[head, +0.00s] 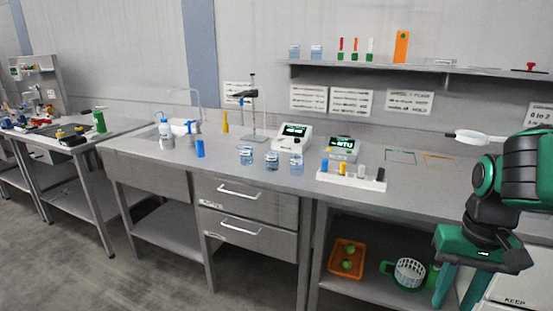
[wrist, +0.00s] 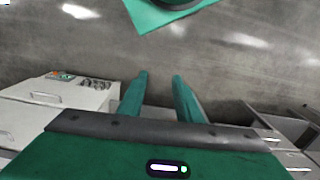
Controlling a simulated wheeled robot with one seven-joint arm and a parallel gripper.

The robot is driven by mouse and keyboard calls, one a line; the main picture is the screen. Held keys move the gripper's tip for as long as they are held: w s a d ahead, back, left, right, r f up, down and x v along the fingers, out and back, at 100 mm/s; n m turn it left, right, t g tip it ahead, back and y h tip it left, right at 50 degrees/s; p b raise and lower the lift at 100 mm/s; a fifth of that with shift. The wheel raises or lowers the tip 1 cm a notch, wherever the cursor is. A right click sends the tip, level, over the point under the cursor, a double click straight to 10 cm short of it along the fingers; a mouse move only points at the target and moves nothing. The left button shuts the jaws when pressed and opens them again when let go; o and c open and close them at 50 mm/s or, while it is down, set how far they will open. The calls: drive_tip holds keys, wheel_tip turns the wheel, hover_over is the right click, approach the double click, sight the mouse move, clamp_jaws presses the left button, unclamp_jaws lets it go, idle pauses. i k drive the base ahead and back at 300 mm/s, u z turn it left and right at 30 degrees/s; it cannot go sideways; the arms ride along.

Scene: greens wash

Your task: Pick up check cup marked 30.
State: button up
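Three clear cups with blue markings stand in a row near the front edge of the bench in the head view: a left cup (head: 246,155), a middle cup (head: 271,160) and a right cup (head: 297,164). Their printed numbers are too small to read, so I cannot tell which is marked 30. My gripper (head: 455,303) hangs low at the far right, in front of the bench and well away from the cups. In the wrist view my gripper (wrist: 160,75) has its two green fingers apart with nothing between them. No cup shows there.
Behind the cups stand a white meter (head: 291,137) and a second meter (head: 340,148). A white rack (head: 350,181) with coloured vials is right of them. A blue cylinder (head: 200,148) and wash bottles are left. A shelf (head: 420,68) overhangs the bench's back.

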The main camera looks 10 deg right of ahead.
sight(272, 157)
drive_tip(key=u, duration=0.05)
drive_tip(key=i, duration=0.9)
